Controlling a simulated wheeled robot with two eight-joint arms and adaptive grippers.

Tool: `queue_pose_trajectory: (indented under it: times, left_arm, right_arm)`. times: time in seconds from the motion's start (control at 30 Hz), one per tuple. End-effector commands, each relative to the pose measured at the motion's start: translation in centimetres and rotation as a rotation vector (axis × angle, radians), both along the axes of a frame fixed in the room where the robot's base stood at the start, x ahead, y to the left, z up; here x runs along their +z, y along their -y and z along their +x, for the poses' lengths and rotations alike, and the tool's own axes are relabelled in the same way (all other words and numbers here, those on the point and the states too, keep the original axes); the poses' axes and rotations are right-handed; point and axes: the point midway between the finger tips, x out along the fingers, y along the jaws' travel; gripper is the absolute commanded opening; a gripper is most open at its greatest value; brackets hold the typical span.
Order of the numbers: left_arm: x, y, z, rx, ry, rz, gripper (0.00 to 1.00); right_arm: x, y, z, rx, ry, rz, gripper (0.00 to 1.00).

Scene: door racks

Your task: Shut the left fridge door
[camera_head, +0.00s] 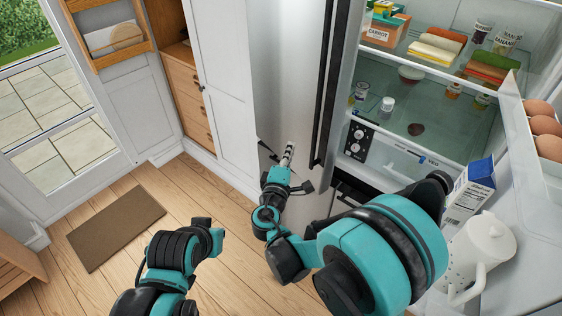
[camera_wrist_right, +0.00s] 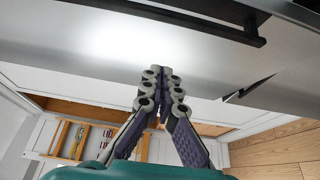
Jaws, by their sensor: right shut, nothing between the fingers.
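The left fridge door (camera_head: 284,75) is a tall silver panel with a long dark handle (camera_head: 325,90) near its right edge. I cannot tell exactly how far it stands from closed. My right gripper (camera_head: 289,152) is in front of its lower part, left of the handle, with fingers together and empty. In the right wrist view the shut fingers (camera_wrist_right: 161,78) point at the silver door surface (camera_wrist_right: 120,45), close to it; contact is unclear. The dark handle (camera_wrist_right: 195,18) crosses the top there. My left arm shows at the lower left, but its gripper does not.
The fridge's right side is open, showing glass shelves (camera_head: 440,115) with food. Eggs (camera_head: 545,133), a milk carton (camera_head: 469,190) and a white pitcher (camera_head: 482,255) are at the right. White cabinets (camera_head: 222,70) stand left of the fridge. A brown mat (camera_head: 115,228) lies on open wood floor.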

Motion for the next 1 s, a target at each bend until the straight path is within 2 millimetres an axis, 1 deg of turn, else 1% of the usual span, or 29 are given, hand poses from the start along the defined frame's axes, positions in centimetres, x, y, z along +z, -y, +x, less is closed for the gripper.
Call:
queue_pose_trajectory:
  times: [0.03, 0.13, 0.57, 0.63, 0.67, 0.77, 0.87, 1.0]
  left_arm:
    - [-0.2, 0.0, 0.0, 0.0, 0.0, 0.0, 0.0]
    - [-0.2, 0.0, 0.0, 0.0, 0.0, 0.0, 0.0]
    - [-0.3, 0.0, 0.0, 0.0, 0.0, 0.0, 0.0]
    - [-0.3, 0.0, 0.0, 0.0, 0.0, 0.0, 0.0]
    - [-0.4, 0.0, 0.0, 0.0, 0.0, 0.0, 0.0]
    - [-0.7, 0.0, 0.0, 0.0, 0.0, 0.0, 0.0]
    - [-1.0, 0.0, 0.0, 0.0, 0.0, 0.0, 0.0]
    - [-1.4, 0.0, 0.0, 0.0, 0.0, 0.0, 0.0]
  right_arm:
    - [-0.1, 0.6, 0.4, -0.002, 0.0, 0.0, 0.0]
    - [0.0, 1.2, 0.8, -0.001, 0.0, 0.0, 0.0]
    - [0.0, 1.6, 1.1, 0.001, 0.0, 0.0, 0.0]
    - [0.0, 2.0, 1.3, -0.001, 0.0, 0.0, 0.0]
    - [0.0, 2.4, 1.4, -0.003, 0.0, 0.0, 0.0]
    - [-0.1, 4.3, 2.3, -0.006, 0.0, 0.0, 0.0]
    - [-0.1, 7.0, 3.7, -0.007, 0.0, 0.0, 0.0]
    - [-0.1, 10.7, 6.0, -0.008, 0.0, 0.0, 0.0]
